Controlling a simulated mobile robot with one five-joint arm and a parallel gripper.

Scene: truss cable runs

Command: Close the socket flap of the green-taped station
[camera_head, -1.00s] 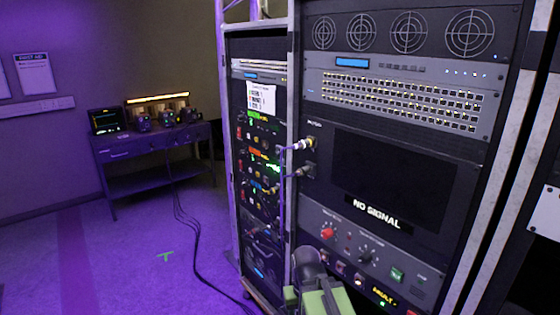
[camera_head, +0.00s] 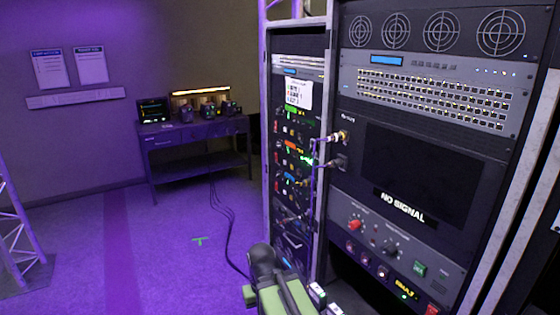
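The tall rack's narrow left bay holds a column of small stations. The green-taped station (camera_head: 292,112) is near its top, just below a white label sheet (camera_head: 298,93). The station is small and seen at a slant, so I cannot tell its flap's position. An orange-taped station (camera_head: 293,150) is below it. My arm, with a dark joint and green links, shows at the bottom centre, well below the green tape. Two small pale-tipped dark pieces (camera_head: 325,301) beside it may be my gripper; I cannot tell whether it is open or what it holds.
Cables (camera_head: 316,165) loop from connectors on the right bay (camera_head: 422,172) beside the stations. A bench (camera_head: 196,140) with equipment stands at the back. Dark cables (camera_head: 231,225) trail across the floor to the rack. A truss (camera_head: 15,240) stands far left. Open purple floor (camera_head: 150,255) lies between.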

